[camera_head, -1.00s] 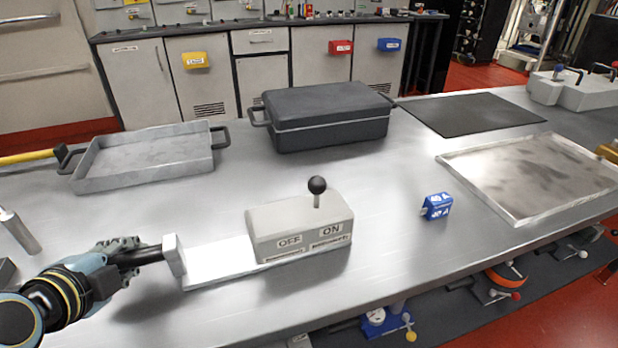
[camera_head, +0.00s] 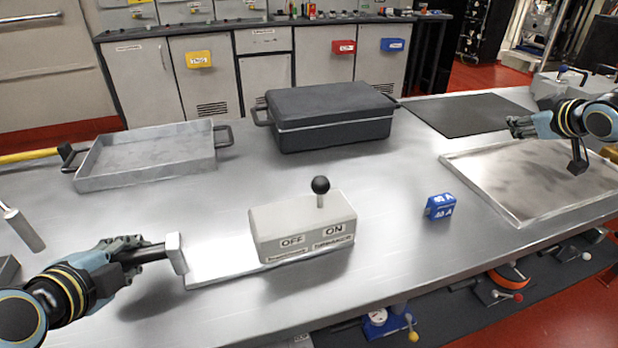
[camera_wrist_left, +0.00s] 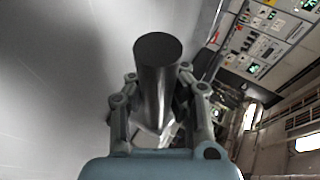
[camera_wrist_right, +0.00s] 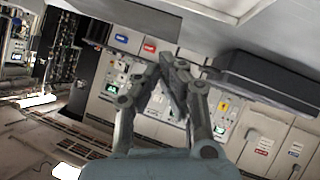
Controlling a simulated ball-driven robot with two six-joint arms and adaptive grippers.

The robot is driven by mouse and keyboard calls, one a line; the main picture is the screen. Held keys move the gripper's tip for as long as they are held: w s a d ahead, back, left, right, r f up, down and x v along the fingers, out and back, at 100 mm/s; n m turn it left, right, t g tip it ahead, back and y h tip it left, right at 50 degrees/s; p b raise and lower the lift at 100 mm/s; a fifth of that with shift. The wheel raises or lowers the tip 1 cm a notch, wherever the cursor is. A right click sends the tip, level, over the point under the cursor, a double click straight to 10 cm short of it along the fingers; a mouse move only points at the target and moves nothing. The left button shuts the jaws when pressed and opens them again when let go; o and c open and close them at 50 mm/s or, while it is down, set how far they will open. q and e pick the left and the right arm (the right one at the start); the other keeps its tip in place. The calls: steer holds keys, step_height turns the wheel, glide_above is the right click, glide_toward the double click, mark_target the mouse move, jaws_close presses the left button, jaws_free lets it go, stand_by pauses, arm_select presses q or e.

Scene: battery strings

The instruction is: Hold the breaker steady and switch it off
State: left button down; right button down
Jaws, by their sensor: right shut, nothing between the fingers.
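The breaker is a pale grey box (camera_head: 285,222) marked OFF on the left and ON on the right, on a white base plate (camera_head: 220,262). Its black-knobbed lever (camera_head: 320,187) stands upright nearer the ON end. A dark bar handle (camera_head: 153,255) sticks out from the plate's upright left end. My left gripper (camera_head: 132,257) is shut around this handle; in the left wrist view the round bar (camera_wrist_left: 158,75) sits between the fingers. My right gripper (camera_head: 514,127) is shut and empty above the right of the table, well away from the lever; its fingertips meet in the right wrist view (camera_wrist_right: 174,66).
A blue 40 A block (camera_head: 440,207) lies right of the breaker. A shallow metal tray (camera_head: 490,205) lies under my right arm. A black case (camera_head: 330,133), a grey tray (camera_head: 150,180) and a dark mat (camera_head: 465,117) are farther back.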

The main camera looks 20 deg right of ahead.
mark_target(320, 192)
steer(key=s+a+f+m+t+y, duration=0.15)
steer(key=a+m+y, duration=0.45)
steer(key=a, duration=1.5)
steer(key=s+a+r+m+y, duration=0.1)
steer(key=s+a+m+y, duration=0.5)
steer(key=s+a, duration=0.55)
steer(key=shift+n+t+y, duration=0.25)
steer(key=shift+n+y, duration=0.15)
steer(key=shift+y, duration=0.1)
steer(key=shift+s+a+x, duration=0.25)
steer(key=shift+a+x, duration=0.1)
steer(key=shift+x, duration=1.6)
steer(key=shift+s+a+x, duration=0.25)
steer(key=shift+a+x, duration=0.1)
steer(key=shift+x, duration=1.65)
steer(key=shift+s+a+x, duration=0.25)
steer(key=shift+a+x, duration=0.05)
steer(key=shift+x, duration=1.65)
